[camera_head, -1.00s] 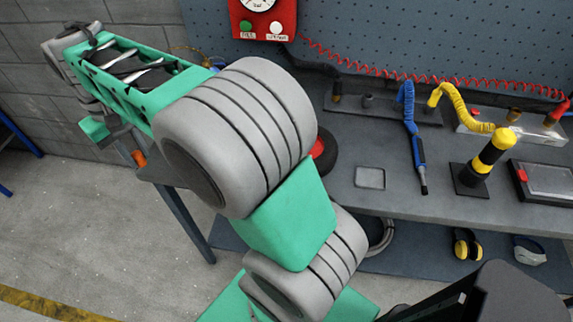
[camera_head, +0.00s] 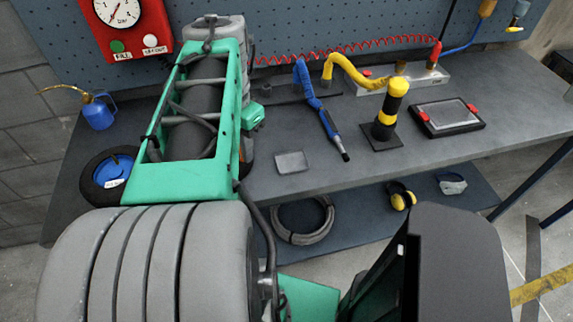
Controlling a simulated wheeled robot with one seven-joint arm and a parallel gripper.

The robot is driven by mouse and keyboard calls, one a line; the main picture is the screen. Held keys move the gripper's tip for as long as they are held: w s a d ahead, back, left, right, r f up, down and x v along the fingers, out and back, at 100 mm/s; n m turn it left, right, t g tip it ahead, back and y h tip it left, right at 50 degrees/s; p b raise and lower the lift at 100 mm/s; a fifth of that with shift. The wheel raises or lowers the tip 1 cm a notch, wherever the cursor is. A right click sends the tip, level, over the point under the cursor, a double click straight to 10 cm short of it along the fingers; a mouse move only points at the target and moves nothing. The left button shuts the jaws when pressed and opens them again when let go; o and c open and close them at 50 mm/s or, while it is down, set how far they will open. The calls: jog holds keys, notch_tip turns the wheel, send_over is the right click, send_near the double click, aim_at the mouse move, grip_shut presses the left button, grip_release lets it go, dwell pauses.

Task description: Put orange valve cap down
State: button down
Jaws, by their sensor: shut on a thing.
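I cannot make out the orange valve cap in the head view. My own green and grey arm reaches from the bottom left up over the bench and covers part of it. My gripper's fingers do not show; the far end of the arm hides them. A small shallow grey tray (camera_head: 291,162) lies on the bench to the right of my arm.
The grey workbench (camera_head: 345,184) holds a black wheel with a blue hub (camera_head: 108,176), a blue oil can (camera_head: 98,112), a blue air tool (camera_head: 331,135), a black-and-yellow post (camera_head: 391,110) and a tablet (camera_head: 447,116). A red gauge box (camera_head: 125,28) hangs behind. The bench front is mostly clear.

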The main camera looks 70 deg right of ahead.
jog(key=s+m, duration=0.1)
jog(key=s, duration=0.2)
jog(key=p, duration=0.3)
send_over(291, 163)
notch_tip(291, 163, down, 10)
notch_tip(291, 163, down, 3)
jog(key=shift+s+r, duration=0.1)
jog(key=shift+r, duration=0.05)
jog(key=shift+d+f, duration=0.1)
jog(key=shift+f, duration=0.3)
jog(key=c, duration=1.7)
grip_release()
jog(key=shift+f, duration=0.1)
jog(key=o, duration=0.5)
jog(key=shift+c, duration=0.2)
jog(key=shift+r, duration=0.2)
